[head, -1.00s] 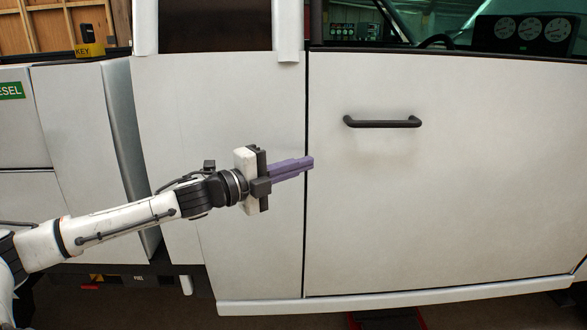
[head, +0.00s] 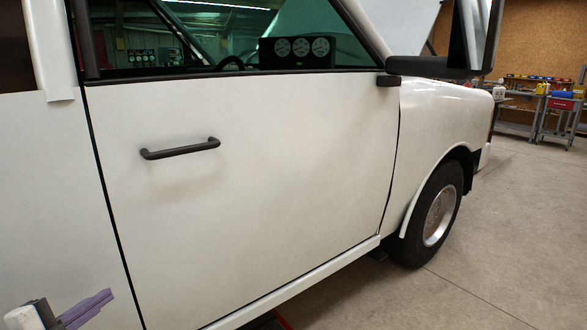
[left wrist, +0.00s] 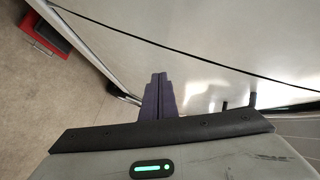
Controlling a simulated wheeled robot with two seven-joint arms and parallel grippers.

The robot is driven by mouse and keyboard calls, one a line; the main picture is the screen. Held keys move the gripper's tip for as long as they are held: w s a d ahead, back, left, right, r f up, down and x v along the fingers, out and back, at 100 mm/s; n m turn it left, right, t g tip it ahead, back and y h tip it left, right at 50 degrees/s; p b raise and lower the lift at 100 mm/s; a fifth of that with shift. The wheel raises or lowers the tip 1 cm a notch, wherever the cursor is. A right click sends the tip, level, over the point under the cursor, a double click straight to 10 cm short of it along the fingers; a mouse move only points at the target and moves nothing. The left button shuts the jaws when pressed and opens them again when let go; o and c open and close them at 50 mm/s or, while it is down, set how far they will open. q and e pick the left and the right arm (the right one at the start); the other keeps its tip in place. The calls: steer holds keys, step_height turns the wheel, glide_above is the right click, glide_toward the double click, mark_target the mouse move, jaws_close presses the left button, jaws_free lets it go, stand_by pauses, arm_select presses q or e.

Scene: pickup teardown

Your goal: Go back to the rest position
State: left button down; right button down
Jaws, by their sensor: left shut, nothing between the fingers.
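My left gripper (head: 88,309) shows at the bottom left of the head view, with its purple fingers together and nothing between them. It is in front of the white pickup's side, below and left of the dark door handle (head: 180,148). In the left wrist view the closed fingers (left wrist: 158,92) point toward the white body panel, and the dark door seam runs past beyond them. I cannot tell the exact gap to the panel. My right gripper is in neither view.
The white door (head: 260,190) is closed. A mirror (head: 430,66) sticks out at its front edge, and the front wheel (head: 436,215) is to the right. Clear concrete floor (head: 510,240) lies at right. A workbench (head: 520,105) stands at the back. The left wrist view shows a red box (left wrist: 45,35).

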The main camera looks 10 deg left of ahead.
arm_select(q)
steer(key=s+d+f+n+g, duration=0.2)
steer(key=s+d+f+n, duration=0.3)
steer(key=f, duration=0.6)
steer(key=s+d+f+n+g, duration=0.25)
steer(key=s+d+f, duration=0.35)
steer(key=s+f, duration=0.3)
steer(key=s+d+f+n+g, duration=0.1)
steer(key=s+d+f, duration=0.3)
steer(key=d, duration=0.4)
steer(key=s+d+f+n+g, duration=0.1)
steer(key=s+d+f+n, duration=0.3)
steer(key=d, duration=0.4)
steer(key=shift+s+d+f+h, duration=0.2)
steer(key=shift+f+h, duration=0.1)
steer(key=shift+h, duration=0.1)
steer(key=shift+g, duration=0.25)
